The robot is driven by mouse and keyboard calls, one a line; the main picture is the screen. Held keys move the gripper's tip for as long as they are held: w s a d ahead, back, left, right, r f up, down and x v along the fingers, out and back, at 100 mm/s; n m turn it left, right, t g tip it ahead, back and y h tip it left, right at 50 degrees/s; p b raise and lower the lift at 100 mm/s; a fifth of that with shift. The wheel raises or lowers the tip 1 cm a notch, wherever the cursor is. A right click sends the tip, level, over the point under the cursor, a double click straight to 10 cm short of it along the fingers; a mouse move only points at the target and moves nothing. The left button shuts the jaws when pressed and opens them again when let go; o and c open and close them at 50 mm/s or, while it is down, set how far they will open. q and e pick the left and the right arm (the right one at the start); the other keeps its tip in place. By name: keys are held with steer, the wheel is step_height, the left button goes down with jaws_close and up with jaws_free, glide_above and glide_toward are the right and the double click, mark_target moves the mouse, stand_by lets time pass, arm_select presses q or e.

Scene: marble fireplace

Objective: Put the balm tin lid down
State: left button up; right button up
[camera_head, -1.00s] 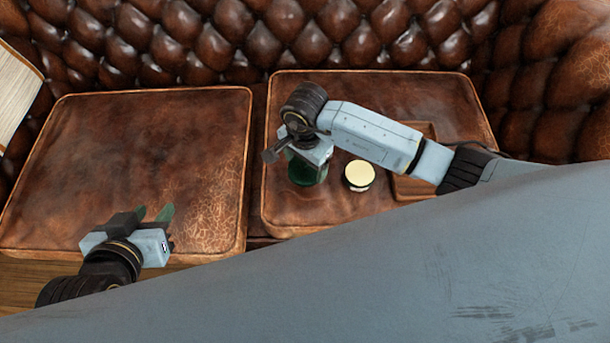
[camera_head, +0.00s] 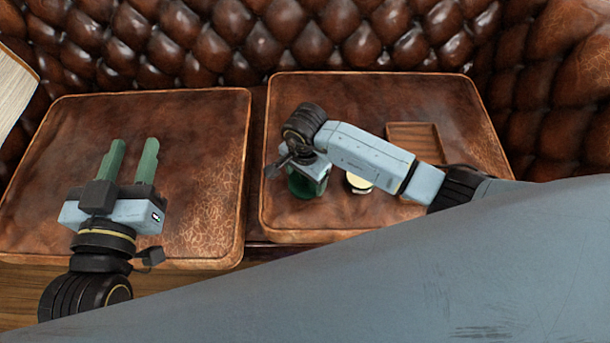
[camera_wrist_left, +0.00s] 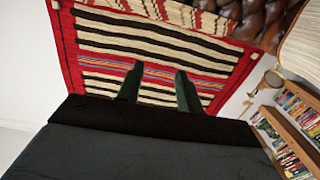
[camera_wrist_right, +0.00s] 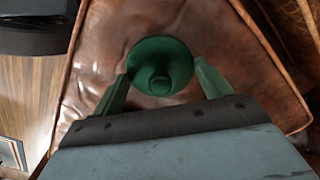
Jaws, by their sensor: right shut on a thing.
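The balm tin lid (camera_wrist_right: 160,62) is a round dark green disc with a knob in the middle. In the right wrist view it sits between the green fingers of my right gripper, which is shut on it. In the head view my right gripper (camera_head: 305,187) points down over the right seat cushion, left of the balm tin (camera_head: 358,182). The tin is open with a cream-coloured top and is partly hidden by my right arm. I cannot tell whether the lid touches the cushion. My left gripper (camera_head: 137,142) is open and empty above the left cushion.
A wooden tray (camera_head: 415,133) lies on the right cushion (camera_head: 370,88), partly behind my right arm. The left cushion (camera_head: 200,125) is bare. A tufted leather sofa back (camera_head: 250,45) rises behind. The left wrist view shows a striped rug (camera_wrist_left: 150,45) and a bookshelf (camera_wrist_left: 290,135).

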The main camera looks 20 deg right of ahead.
arm_select(q)
steer(key=shift+d+r+t, duration=0.1)
steer(key=shift+r+t, duration=0.2)
steer(key=shift+r, duration=0.05)
arm_select(e)
steer(key=shift+f, duration=0.15)
steer(key=o, duration=1)
arm_select(q)
steer(key=shift+r, duration=0.1)
